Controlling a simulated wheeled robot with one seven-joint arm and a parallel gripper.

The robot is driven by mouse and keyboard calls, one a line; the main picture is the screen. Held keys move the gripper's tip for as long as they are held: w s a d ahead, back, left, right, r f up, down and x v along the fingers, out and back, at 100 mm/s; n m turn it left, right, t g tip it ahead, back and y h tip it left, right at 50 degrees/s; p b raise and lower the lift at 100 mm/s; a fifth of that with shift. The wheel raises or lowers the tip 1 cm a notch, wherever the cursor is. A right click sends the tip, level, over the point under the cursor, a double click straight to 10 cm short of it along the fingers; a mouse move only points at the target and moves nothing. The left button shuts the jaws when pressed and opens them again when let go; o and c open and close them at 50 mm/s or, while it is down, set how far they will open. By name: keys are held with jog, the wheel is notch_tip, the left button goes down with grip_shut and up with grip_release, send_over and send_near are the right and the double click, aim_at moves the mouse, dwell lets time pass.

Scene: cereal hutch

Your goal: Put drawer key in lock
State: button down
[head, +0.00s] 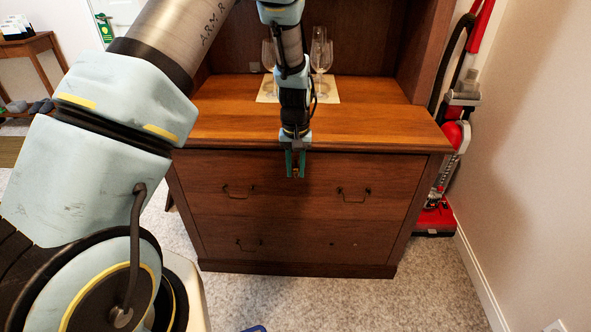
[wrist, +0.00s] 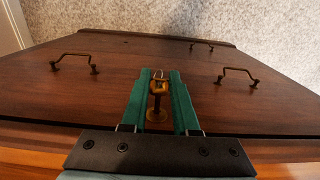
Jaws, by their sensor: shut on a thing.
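My gripper (head: 295,173) points down in front of the hutch's upper drawer (head: 270,193), midway between its two handles. In the wrist view its green fingers (wrist: 160,76) are closed on a small brass key (wrist: 160,87), held near the fingertips. A round brass piece (wrist: 157,117), which looks like the drawer lock, shows between the fingers on the drawer front. The key seems in line with it and close to it. I cannot tell whether the key's tip is inside. In the head view the fingers mostly hide the key and the lock.
The hutch counter (head: 370,119) overhangs just behind my gripper, with wine glasses (head: 321,58) on a light mat. Upper drawer handles (head: 353,195) (head: 238,192) stick out on both sides. A red vacuum cleaner (head: 437,215) stands at the right.

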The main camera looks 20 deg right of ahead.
jog(key=shift+w, duration=0.15)
jog(key=shift+c, duration=1.4)
grip_release()
jog(key=shift+r, duration=0.1)
jog(key=shift+r+p, duration=1.85)
jog(key=shift+r, duration=0.55)
